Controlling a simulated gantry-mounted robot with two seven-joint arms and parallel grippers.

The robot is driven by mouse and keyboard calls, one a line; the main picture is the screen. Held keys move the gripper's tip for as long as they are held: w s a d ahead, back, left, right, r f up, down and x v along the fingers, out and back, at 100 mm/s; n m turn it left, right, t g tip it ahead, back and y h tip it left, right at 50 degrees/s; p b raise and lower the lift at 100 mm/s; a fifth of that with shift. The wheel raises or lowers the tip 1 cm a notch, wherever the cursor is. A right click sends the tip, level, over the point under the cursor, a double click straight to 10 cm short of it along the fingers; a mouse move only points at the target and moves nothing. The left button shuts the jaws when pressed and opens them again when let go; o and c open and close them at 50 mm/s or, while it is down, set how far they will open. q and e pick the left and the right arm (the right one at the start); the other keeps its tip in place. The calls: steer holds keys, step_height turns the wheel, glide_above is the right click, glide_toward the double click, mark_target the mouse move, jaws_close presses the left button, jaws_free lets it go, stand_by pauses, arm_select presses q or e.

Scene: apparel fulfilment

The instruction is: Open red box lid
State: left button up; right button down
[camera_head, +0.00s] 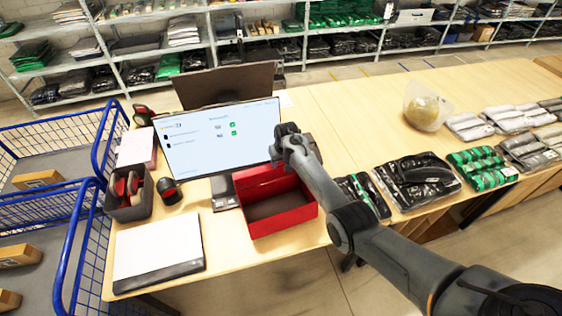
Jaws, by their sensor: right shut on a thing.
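The red box (281,222) stands on the wooden table in front of the monitor. Its top is open and its dark, empty-looking inside shows. The lid (254,178) seems to be raised at the box's back side; its exact tilt is hard to tell. My right gripper (279,158) is above the back of the box, just in front of the monitor's right edge. It is shut on what appears to be the lid; the fingertips are small and partly hidden. My left gripper is not in view.
A monitor (215,140) stands close behind the box. A grey bin (131,203) with tape rolls and a white-topped box (158,247) are to the left. Bagged garments (416,180) lie to the right, near my right arm. Blue wire carts (75,235) stand at the left.

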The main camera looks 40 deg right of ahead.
steer(key=shift+w+r, duration=0.1)
steer(key=shift+r, duration=0.05)
steer(key=c, duration=0.5)
jaws_free()
steer(key=shift+v, duration=5.35)
